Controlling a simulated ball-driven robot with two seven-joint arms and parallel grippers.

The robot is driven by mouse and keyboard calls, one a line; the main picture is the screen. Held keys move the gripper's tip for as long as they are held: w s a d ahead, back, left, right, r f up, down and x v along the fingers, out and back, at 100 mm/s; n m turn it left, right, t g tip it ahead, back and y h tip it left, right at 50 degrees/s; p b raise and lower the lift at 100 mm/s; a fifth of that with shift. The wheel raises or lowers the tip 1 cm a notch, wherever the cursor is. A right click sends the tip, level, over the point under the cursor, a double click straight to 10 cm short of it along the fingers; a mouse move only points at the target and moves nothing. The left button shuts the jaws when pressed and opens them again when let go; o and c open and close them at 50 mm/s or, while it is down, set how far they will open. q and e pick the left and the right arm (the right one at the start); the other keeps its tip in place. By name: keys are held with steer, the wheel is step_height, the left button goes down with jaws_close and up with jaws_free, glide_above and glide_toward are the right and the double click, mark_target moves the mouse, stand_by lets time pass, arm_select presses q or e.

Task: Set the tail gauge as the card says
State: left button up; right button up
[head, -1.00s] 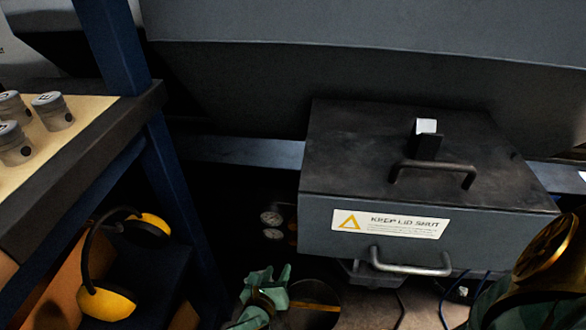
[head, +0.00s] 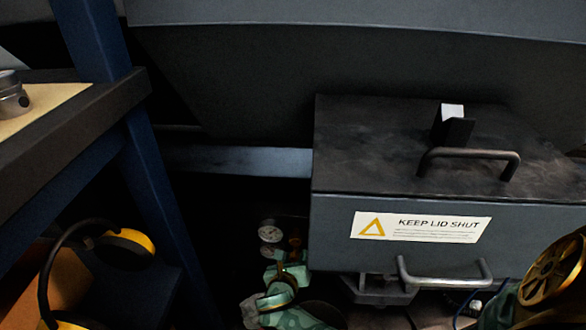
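My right gripper (head: 284,268), mint green with brass rings, is at the bottom centre, just below the gauges in the picture. Whether it touches anything and how far its fingers are apart cannot be told. My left gripper is not in view. No card with a setting is readable.
The grey box (head: 340,235) has a black lid, handles and a "KEEP LID SHUT" label (head: 420,227). A blue-framed bench (head: 75,130) with a metal part (head: 12,100) stands left. Yellow earmuffs (head: 125,241) hang below. The gap between post and box is dark.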

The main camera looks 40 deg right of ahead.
steer(key=c, duration=0.7)
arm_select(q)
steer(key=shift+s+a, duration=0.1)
